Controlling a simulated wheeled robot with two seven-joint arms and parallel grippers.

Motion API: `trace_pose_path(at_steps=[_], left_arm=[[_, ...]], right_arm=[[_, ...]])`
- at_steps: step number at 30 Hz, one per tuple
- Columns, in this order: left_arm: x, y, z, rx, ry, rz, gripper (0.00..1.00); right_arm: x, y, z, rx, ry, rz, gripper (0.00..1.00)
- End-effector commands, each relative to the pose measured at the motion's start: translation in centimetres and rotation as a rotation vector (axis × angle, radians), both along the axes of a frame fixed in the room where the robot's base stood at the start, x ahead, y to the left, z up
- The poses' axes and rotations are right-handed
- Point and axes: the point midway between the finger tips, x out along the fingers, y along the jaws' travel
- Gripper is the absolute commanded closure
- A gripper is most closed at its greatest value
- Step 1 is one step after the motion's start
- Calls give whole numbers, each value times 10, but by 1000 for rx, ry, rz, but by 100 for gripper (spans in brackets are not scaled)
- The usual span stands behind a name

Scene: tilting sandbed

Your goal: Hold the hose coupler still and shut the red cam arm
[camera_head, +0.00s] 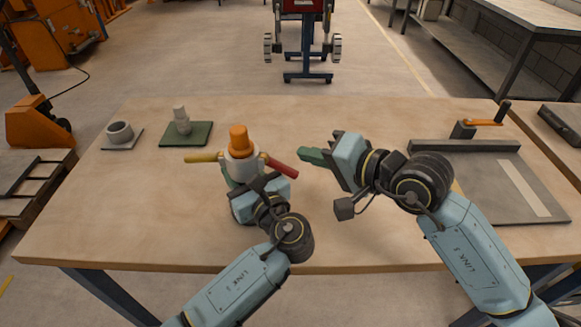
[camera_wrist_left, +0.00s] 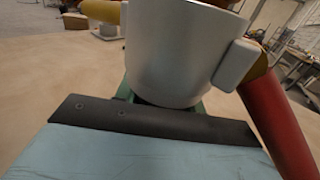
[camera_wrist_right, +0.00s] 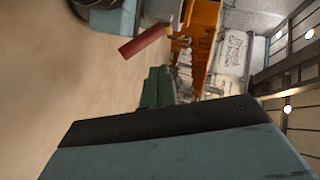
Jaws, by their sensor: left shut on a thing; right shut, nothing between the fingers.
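The hose coupler (camera_head: 240,169) stands upright on the table, a pale grey body with an orange top (camera_head: 239,139). Its yellow cam arm (camera_head: 201,157) sticks out to the left. Its red cam arm (camera_head: 284,168) sticks out to the right and slopes down; it also shows in the left wrist view (camera_wrist_left: 280,120) and right wrist view (camera_wrist_right: 145,42). My left gripper (camera_head: 238,180) is shut on the coupler body from the near side, its green fingers partly hidden. My right gripper (camera_head: 308,156) is shut and empty, its green fingertips just right of the red arm's end, apart from it.
A grey fitting (camera_head: 182,121) stands on a green mat (camera_head: 200,135) at the back left, beside a grey ring (camera_head: 119,131). A dark tray (camera_head: 480,178) with a white strip and an orange lever (camera_head: 484,122) are at the right. The table's middle back is clear.

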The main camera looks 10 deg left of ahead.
Motion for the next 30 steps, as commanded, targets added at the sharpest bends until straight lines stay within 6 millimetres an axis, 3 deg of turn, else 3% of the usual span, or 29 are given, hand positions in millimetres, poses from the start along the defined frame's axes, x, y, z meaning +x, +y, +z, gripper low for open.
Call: trace_pose_path(at_steps=[9,30], left_arm=[[0,0,1,0,-4,0,96],[0,0,1,0,-4,0,96]], right_arm=[[0,10,-15,-1,-1,0,100],[0,10,-15,-1,-2,0,100]])
